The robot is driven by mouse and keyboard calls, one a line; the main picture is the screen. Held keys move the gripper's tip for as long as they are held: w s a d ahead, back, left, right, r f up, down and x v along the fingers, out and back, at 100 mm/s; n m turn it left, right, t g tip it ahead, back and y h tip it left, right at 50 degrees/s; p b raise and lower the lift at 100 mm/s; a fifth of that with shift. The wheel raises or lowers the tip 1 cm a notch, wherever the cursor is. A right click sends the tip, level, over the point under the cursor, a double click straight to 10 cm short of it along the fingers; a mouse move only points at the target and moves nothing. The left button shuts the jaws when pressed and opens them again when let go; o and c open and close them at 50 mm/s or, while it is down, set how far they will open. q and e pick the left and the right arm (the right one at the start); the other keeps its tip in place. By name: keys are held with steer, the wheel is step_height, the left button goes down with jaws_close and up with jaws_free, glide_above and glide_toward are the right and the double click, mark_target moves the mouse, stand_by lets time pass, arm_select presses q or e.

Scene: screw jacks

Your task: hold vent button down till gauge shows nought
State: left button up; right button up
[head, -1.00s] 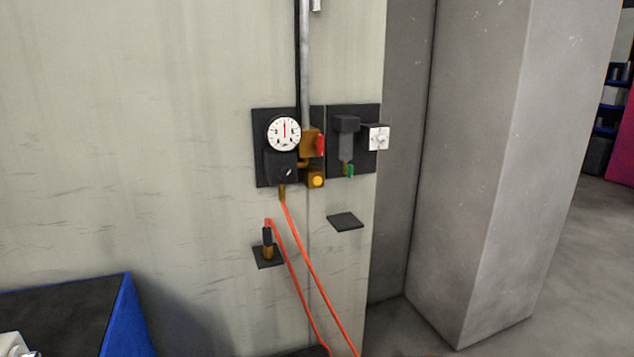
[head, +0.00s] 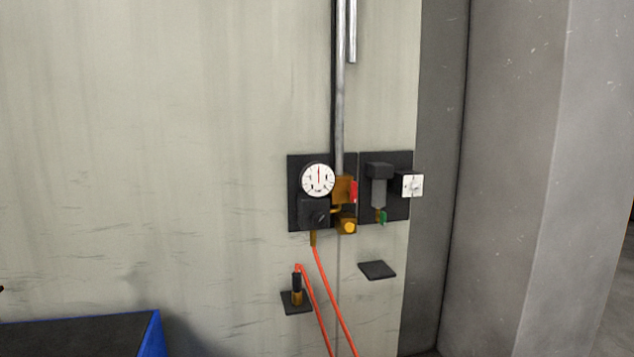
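The pressure gauge (head: 318,180) is a round white dial with a red needle, mounted on a dark wall plate. Its needle points about straight up; the figures are too small to read. A round yellow button (head: 349,228) sits on a brass block below and right of the gauge and looks like the vent button. Nothing touches it. Neither of my grippers is in view.
A red handle (head: 354,191) sits above the button. A filter unit (head: 379,190) and white box (head: 413,185) are at right. An orange hose (head: 331,296) hangs below. Small shelves (head: 377,270) jut out. A blue-edged dark-topped unit (head: 80,335) stands lower left.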

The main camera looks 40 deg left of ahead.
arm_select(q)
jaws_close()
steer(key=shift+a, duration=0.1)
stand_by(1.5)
